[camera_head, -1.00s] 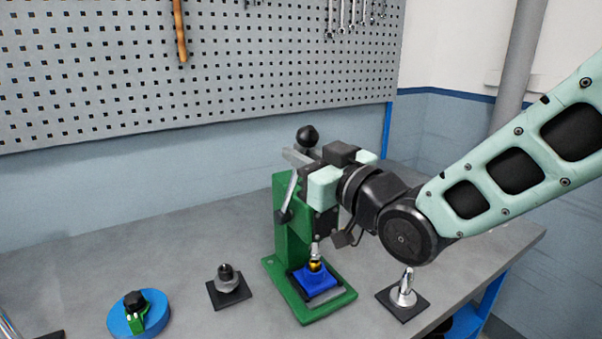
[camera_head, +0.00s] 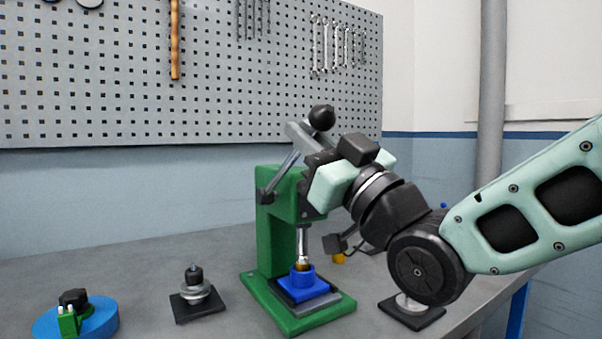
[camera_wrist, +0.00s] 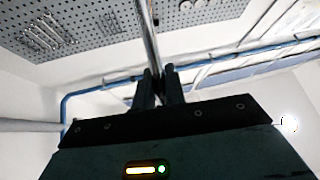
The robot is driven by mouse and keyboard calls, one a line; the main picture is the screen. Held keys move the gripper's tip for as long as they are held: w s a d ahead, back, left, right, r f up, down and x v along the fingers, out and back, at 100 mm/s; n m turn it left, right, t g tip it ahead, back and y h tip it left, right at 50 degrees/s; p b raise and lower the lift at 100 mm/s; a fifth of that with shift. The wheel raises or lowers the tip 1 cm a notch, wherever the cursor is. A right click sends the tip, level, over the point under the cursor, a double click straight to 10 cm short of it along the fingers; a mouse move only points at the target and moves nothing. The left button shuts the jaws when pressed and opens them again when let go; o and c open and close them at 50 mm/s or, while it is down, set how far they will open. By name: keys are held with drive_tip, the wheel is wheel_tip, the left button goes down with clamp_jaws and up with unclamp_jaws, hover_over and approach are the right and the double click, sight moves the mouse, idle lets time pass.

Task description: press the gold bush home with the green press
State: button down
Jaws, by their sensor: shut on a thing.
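The green press (camera_head: 277,225) stands on the bench. Its lever (camera_head: 281,176) leans up to the right and ends in a black knob (camera_head: 322,118). My gripper (camera_head: 304,141) is shut on the lever below the knob; the wrist view shows the metal rod (camera_wrist: 150,45) between the fingers (camera_wrist: 158,88). The silver ram (camera_head: 303,242) points straight down onto the gold bush (camera_head: 302,266), apparently touching it. The bush sits upright at the top of the blue holder (camera_head: 303,284) on the press base; its lower part is hidden.
A pulley part on a dark plate (camera_head: 197,299) and a blue disc with a green clamp (camera_head: 88,322) stand left of the press. Another dark plate (camera_head: 412,312) lies right, partly behind my arm. A pegboard (camera_head: 200,90) with tools hangs behind.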

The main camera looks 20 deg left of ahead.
drive_tip(key=shift+s+d+f+n+y+b, duration=0.3)
drive_tip(key=shift+f+y+b, duration=0.4)
drive_tip(key=shift+b, duration=1.35)
drive_tip(key=shift+s+d+f+n+y+b, duration=0.4)
drive_tip(key=shift+f+b, duration=0.6)
drive_tip(key=shift+b, duration=1.05)
drive_tip(key=shift+s+d+f+n+y+b, duration=0.2)
drive_tip(key=shift+f+y+b, duration=0.55)
drive_tip(key=shift+b, duration=1.3)
drive_tip(key=shift+s+a+f, duration=0.1)
drive_tip(key=shift+a, duration=0.1)
drive_tip(key=c, duration=1.5)
unclamp_jaws()
drive_tip(key=shift+g, duration=0.4)
drive_tip(key=shift+o, duration=0.2)
drive_tip(key=shift+d+r+t, duration=0.15)
drive_tip(key=shift+r+t, duration=0.05)
drive_tip(key=shift+t, duration=0.1)
drive_tip(key=b+v, duration=0.1)
drive_tip(key=v, duration=1.6)
drive_tip(key=shift+d, duration=0.2)
